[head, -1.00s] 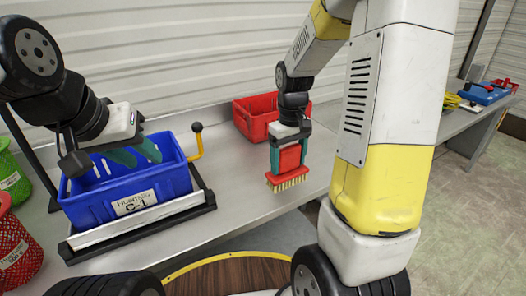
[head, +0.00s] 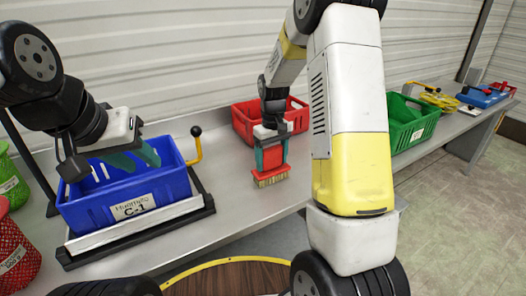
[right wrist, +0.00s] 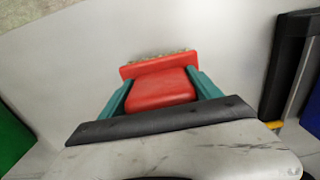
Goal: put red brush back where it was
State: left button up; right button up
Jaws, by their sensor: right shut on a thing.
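The red brush (head: 271,174) has pale bristles facing down and is held over the grey table in front of the red crate. My right gripper (head: 271,158) is shut on it, with a teal finger on each side. In the right wrist view the red brush (right wrist: 160,88) sits between the teal fingers, its bristles at the far side. Whether the bristles touch the table I cannot tell. My left gripper (head: 135,159) is open over the blue crate (head: 92,212), its teal fingers apart, with nothing seen between them.
The blue crate stands in a black-and-white frame with a yellow lever (head: 194,147). A red crate (head: 242,127) stands behind the brush. A green crate (head: 404,127) is to the right, past my right arm. Bare table (head: 235,205) lies between the blue crate and the brush.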

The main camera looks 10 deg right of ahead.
jog(key=shift+f, duration=0.1)
jog(key=o, duration=1.6)
notch_tip(320, 180, up, 12)
jog(key=shift+r, duration=0.1)
jog(key=s+r+m+t+y, duration=0.1)
jog(key=s+r+m+t, duration=0.15)
jog(key=s+r, duration=0.7)
jog(key=shift+s+a+f+m+t+y, duration=0.15)
jog(key=shift+s+a+t, duration=0.35)
jog(key=shift+s, duration=1.95)
jog(key=shift+s+a+f+m+t+y, duration=0.2)
jog(key=shift+s+t, duration=0.55)
jog(key=shift+s, duration=1.7)
jog(key=shift+s+a+m+t+y, duration=0.1)
jog(key=shift+s+a+t+y, duration=0.3)
jog(key=shift+s, duration=2.05)
